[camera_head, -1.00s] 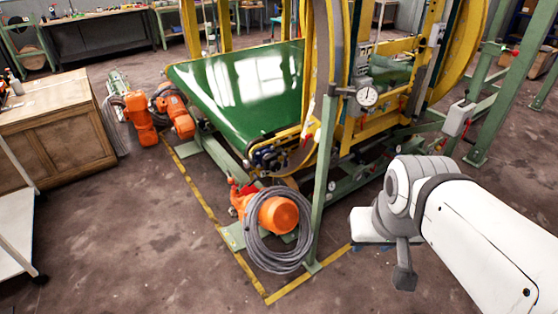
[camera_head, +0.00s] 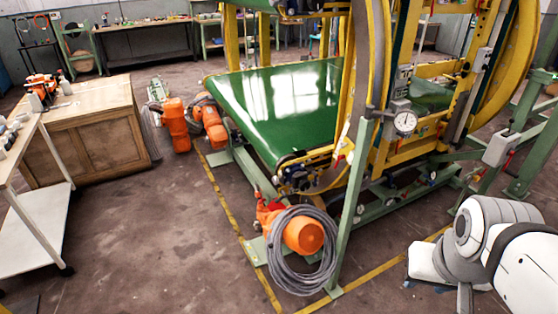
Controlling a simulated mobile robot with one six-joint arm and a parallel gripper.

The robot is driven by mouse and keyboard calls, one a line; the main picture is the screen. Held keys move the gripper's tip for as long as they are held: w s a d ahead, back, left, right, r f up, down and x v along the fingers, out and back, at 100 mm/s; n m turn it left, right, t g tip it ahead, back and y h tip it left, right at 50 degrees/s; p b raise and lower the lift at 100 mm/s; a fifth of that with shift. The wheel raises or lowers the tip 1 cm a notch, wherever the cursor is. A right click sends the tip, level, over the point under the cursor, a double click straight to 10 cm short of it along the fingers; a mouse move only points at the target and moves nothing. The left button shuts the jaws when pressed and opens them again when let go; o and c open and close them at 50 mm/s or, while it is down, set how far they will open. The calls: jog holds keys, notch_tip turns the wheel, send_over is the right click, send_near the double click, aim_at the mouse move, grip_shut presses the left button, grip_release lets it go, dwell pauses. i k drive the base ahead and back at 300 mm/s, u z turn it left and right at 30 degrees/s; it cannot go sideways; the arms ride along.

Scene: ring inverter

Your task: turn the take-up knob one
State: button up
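I cannot pick out the take-up knob for certain. Small dark and bluish round parts (camera_head: 298,178) sit at the near end of the green belt (camera_head: 282,105) on the yellow-framed ring machine. They are too small to tell apart. A round white dial gauge (camera_head: 405,122) is fixed by the green upright post (camera_head: 352,205). My white and grey arm (camera_head: 490,235) is at the lower right, apart from the belt end. A grey part of it points down and is cut off by the bottom edge. My gripper's fingertips are out of view.
An orange motor (camera_head: 303,235) with a grey coiled hose (camera_head: 290,272) stands before the belt. A yellow floor line (camera_head: 232,216) borders the machine. A wooden cabinet (camera_head: 90,140) and a white trolley (camera_head: 35,225) stand left. The floor between is clear.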

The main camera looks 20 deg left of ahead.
aim_at(276, 180)
jog(key=u, duration=0.55)
jog(key=i, duration=1.3)
jog(key=u, duration=0.95)
jog(key=i, duration=0.4)
jog(key=u, duration=0.25)
jog(key=k, duration=0.75)
jog(key=u, duration=0.2)
jog(key=i, duration=0.8)
jog(key=z, duration=0.05)
